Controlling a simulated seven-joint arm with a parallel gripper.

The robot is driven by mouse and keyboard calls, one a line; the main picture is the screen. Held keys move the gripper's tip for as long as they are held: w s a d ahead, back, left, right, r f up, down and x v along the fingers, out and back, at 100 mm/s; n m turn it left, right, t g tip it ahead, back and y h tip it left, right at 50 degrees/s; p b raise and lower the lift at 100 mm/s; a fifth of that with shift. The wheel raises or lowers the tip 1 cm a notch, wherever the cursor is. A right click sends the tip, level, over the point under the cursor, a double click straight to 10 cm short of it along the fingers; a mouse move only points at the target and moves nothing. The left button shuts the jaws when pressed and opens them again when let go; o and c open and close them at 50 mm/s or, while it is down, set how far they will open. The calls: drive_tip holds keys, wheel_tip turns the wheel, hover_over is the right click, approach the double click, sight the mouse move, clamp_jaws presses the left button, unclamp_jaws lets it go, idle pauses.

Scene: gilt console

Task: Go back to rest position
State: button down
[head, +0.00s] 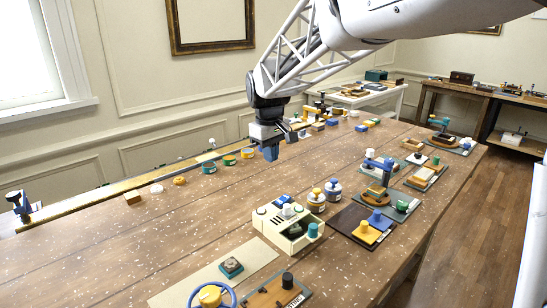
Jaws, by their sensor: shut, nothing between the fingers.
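My gripper (271,152) hangs from my white arm above the middle of the long wooden table (180,228). It points downward with its blue fingertips together, and nothing is held between them. It is apart from the tabletop objects. The fine detail of the fingertips is small in this view.
A cream box (268,227) with knobs stands below my gripper, beside two jars (333,190). Several boards with coloured blocks line the right side. Small pots (228,160) line the back edge. A blue ring (232,291) is at the front. The table's left-middle is mostly clear.

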drive_tip(key=s+d+r+m, duration=0.2)
drive_tip(key=s+d, duration=0.6)
drive_tip(key=s+d+f+m, duration=0.2)
drive_tip(key=s+d, duration=0.3)
drive_tip(key=s, duration=0.4)
drive_tip(key=s+d+f+m+t, duration=0.1)
drive_tip(key=s+d, duration=0.4)
drive_tip(key=s, duration=0.5)
drive_tip(key=s+d+f+m+t, duration=0.1)
drive_tip(key=s+d+f+m, duration=0.3)
drive_tip(key=s, duration=0.6)
drive_tip(key=shift+d+f, duration=0.4)
drive_tip(key=shift+d, duration=0.05)
drive_tip(key=shift+w, duration=0.15)
drive_tip(key=w+a+r+n, duration=0.1)
drive_tip(key=w+a+n, duration=0.2)
drive_tip(key=w, duration=1)
drive_tip(key=w+a+r+n+h, duration=0.1)
drive_tip(key=w+a+r+n, duration=0.1)
drive_tip(key=w+a, duration=0.8)
drive_tip(key=w+a+r+n, duration=0.2)
drive_tip(key=w+a+n, duration=0.2)
drive_tip(key=w, duration=1.2)
drive_tip(key=shift+a+g, duration=0.3)
drive_tip(key=shift+a, duration=0.9)
